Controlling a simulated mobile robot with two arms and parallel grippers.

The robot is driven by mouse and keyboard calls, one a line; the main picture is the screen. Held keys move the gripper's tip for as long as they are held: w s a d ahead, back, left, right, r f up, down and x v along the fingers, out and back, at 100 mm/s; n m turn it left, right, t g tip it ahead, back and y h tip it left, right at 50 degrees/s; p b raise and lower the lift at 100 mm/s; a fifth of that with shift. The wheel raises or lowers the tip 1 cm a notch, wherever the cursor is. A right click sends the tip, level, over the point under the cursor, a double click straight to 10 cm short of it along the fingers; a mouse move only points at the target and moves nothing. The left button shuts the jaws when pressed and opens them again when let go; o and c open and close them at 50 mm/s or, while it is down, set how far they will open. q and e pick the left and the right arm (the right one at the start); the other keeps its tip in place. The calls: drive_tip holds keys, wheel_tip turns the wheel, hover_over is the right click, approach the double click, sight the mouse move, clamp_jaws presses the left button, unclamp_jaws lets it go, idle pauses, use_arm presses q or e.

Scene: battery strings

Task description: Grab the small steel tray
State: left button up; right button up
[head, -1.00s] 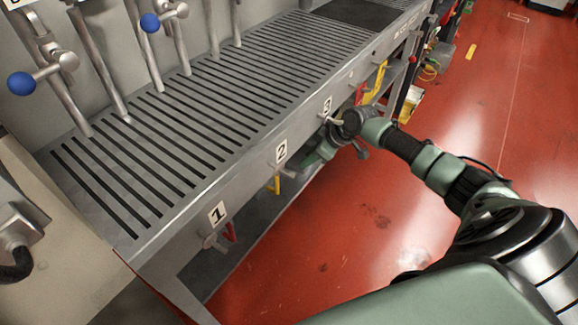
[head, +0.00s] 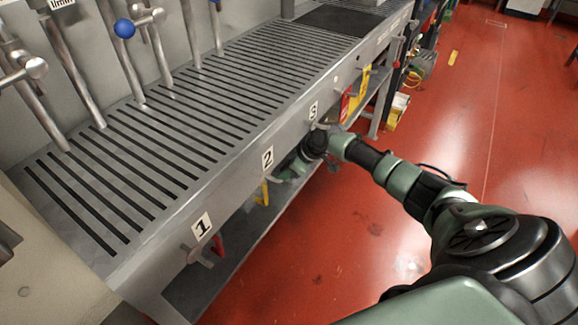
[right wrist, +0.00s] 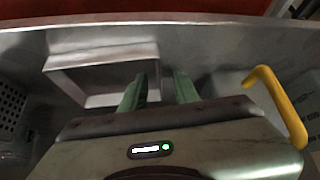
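A small, pale grey steel tray (right wrist: 100,57), with a flat rim and an open middle, shows at the left of centre in the right wrist view. I take it to be the task's tray; it does not show in the head view. My right gripper (right wrist: 159,88) has its two green fingers well apart. The left finger overlaps the tray's lower right corner in the picture, and the tray's right side lies between the fingers. I cannot tell whether they touch. In the head view the right gripper (head: 288,172) is under the bench's front edge, partly hidden. My left gripper is not in view.
A slotted steel bench (head: 180,140) with number plates runs along the left. Its lower shelf (head: 235,255) is beneath. A yellow bent handle (right wrist: 283,105) stands right of the gripper. A perforated grey part (right wrist: 12,108) is at the left. The red floor (head: 450,130) is open.

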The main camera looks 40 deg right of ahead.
clamp_jaws()
idle(1.3)
